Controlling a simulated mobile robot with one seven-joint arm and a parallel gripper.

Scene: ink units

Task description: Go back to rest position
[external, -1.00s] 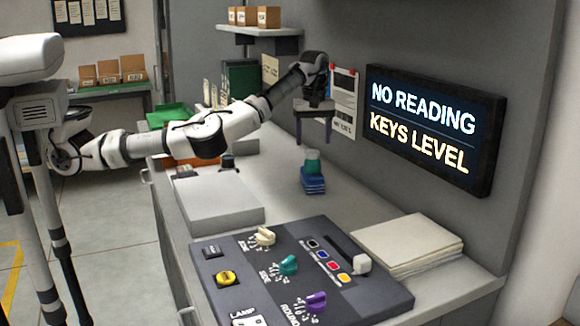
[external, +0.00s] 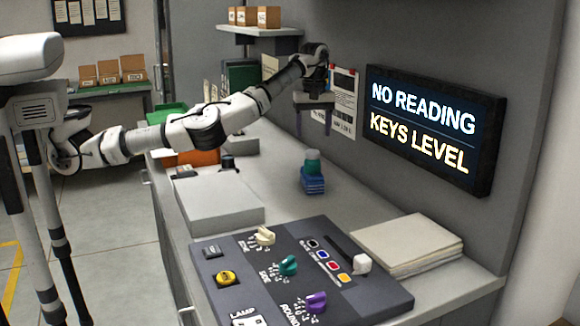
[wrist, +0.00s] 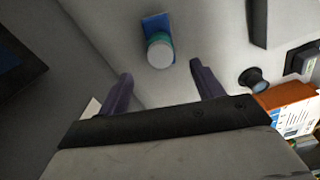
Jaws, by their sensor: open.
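My gripper (external: 315,118) hangs above the back part of the counter, pointing down, with nothing between its fingers. In the wrist view my gripper (wrist: 166,82) shows its two fingers spread apart.
A control panel (external: 225,252) with coloured knobs sits at the counter's front. A paper stack (external: 405,238), a grey box (external: 218,200) and an orange box (external: 200,158) rest nearby. A wall screen (external: 432,128) reads "NO READING / KEYS LEVEL". A shelf (external: 258,30) is above.

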